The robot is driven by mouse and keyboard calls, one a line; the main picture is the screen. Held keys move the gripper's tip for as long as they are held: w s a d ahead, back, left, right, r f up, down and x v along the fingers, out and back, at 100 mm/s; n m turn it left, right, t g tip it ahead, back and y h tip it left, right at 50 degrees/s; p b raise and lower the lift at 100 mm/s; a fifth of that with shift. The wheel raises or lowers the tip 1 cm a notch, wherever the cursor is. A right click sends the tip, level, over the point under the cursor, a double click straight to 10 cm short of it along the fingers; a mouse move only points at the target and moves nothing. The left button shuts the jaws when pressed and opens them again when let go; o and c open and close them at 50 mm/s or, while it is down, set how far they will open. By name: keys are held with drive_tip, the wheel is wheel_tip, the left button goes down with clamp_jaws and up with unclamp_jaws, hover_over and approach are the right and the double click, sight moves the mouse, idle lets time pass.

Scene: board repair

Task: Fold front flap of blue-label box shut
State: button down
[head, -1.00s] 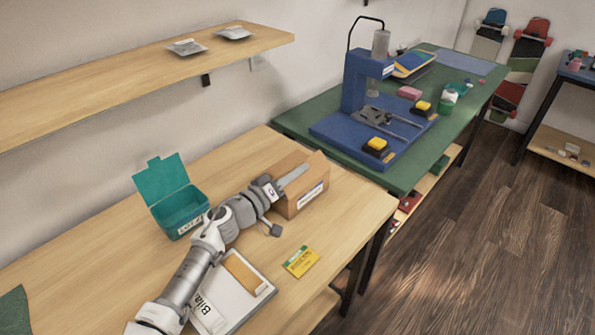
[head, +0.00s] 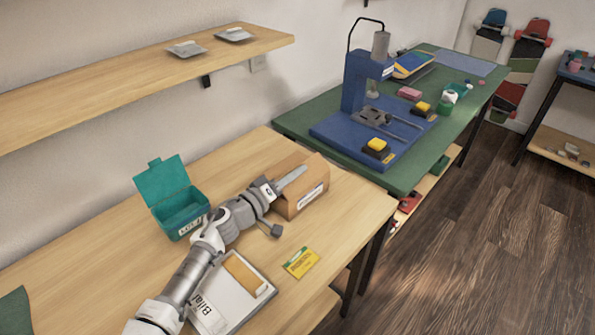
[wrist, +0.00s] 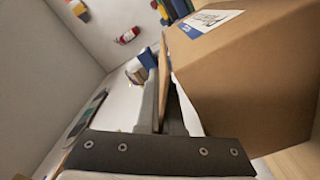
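The cardboard box (head: 311,185) stands near the back right of the wooden table, with a pale label on its right-hand side. In the wrist view the box (wrist: 255,75) fills the right side, and a white and blue label (wrist: 211,21) shows on it. A thin brown flap edge (wrist: 164,75) stands out beside the box. My gripper (head: 292,179) reaches over the top of the box. My arm hides part of the box's near side.
An open teal bin (head: 180,212) stands left of the box, close to my arm. A clipboard (head: 232,292) and a yellow card (head: 301,262) lie on the near side. A green bench (head: 400,183) with a blue press (head: 357,80) stands beyond. A shelf (head: 130,80) hangs above.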

drive_tip(key=shift+w+a+f+n, duration=0.1)
drive_tip(key=shift+w+f+n, duration=0.1)
drive_tip(key=shift+n, duration=0.4)
drive_tip(key=shift+s, duration=0.1)
drive_tip(key=c, duration=1.1)
unclamp_jaws()
drive_tip(key=shift+o, duration=0.2)
